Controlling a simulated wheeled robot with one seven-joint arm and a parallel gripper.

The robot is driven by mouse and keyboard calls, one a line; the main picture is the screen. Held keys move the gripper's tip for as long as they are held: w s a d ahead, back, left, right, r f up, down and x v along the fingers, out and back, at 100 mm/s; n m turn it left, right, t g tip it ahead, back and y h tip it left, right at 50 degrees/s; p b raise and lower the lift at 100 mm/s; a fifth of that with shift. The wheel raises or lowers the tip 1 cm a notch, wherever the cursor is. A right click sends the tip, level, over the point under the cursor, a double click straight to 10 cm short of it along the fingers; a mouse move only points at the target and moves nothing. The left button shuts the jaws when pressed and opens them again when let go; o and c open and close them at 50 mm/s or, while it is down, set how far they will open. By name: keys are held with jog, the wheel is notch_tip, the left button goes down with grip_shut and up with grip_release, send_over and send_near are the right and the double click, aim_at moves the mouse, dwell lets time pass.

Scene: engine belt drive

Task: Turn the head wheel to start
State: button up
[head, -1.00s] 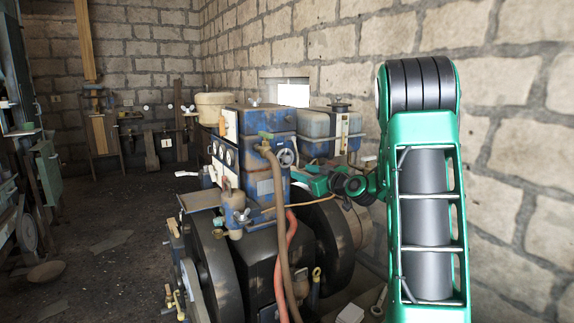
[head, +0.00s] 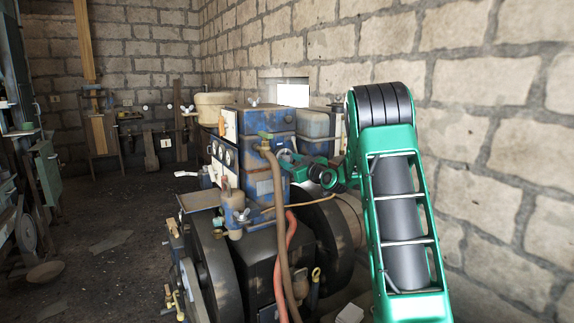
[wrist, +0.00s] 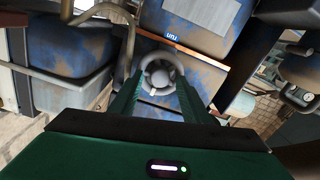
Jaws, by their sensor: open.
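The head wheel (wrist: 161,74) is a small grey ring with a round hub on the side of the blue engine head (wrist: 200,62). In the wrist view it sits centrally between the tips of my open gripper (wrist: 159,82), one green finger on each side. I cannot tell whether the fingers touch its rim. In the head view my gripper (head: 296,164) is at the right side of the blue engine head (head: 266,124) and mostly hides the wheel.
A blue tank (head: 313,124) stands behind the engine head. Brown and red hoses (head: 278,200) hang in front of it. A dark flywheel (head: 322,235) lies below my gripper, and the block wall (head: 500,130) is on the right. The floor at left is mostly clear.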

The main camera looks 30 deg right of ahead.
jog(key=shift+w, duration=0.15)
jog(key=shift+c, duration=0.6)
jog(key=c, duration=0.9)
jog(key=shift+n, duration=0.3)
jog(key=o, duration=1)
jog(key=shift+a, duration=0.1)
